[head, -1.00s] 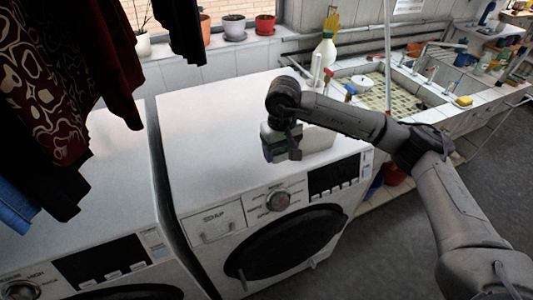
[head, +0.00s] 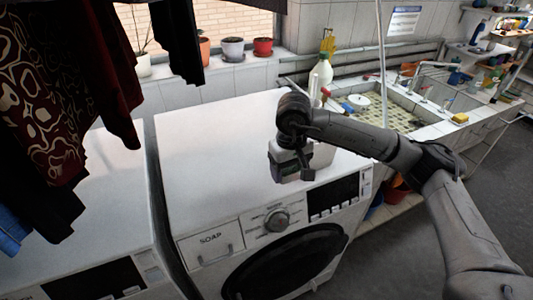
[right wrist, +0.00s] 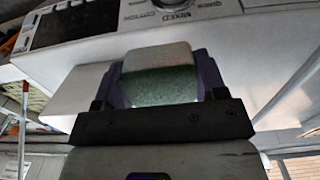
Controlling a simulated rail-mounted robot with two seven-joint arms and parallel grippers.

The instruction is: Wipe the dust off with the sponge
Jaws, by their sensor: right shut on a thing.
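My right gripper (head: 288,176) hangs over the front part of the white washing machine's top (head: 220,135). In the right wrist view, its purple fingers (right wrist: 162,85) are shut on a sponge (right wrist: 160,88) with a green body and a pale grey-white layer. Whether the sponge touches the machine top is hard to tell. No dust stands out clearly on the machine top. A yellow sponge-like block (head: 460,117) lies on the tiled sink edge at the right. My left gripper is not in view.
A pale block (head: 322,155) stands on the machine top just behind the gripper. A second machine (head: 105,185) is at left, under hanging clothes (head: 60,90). A bottle (head: 322,72) and the tiled sink (head: 395,110) lie beyond. The machine top's left part is clear.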

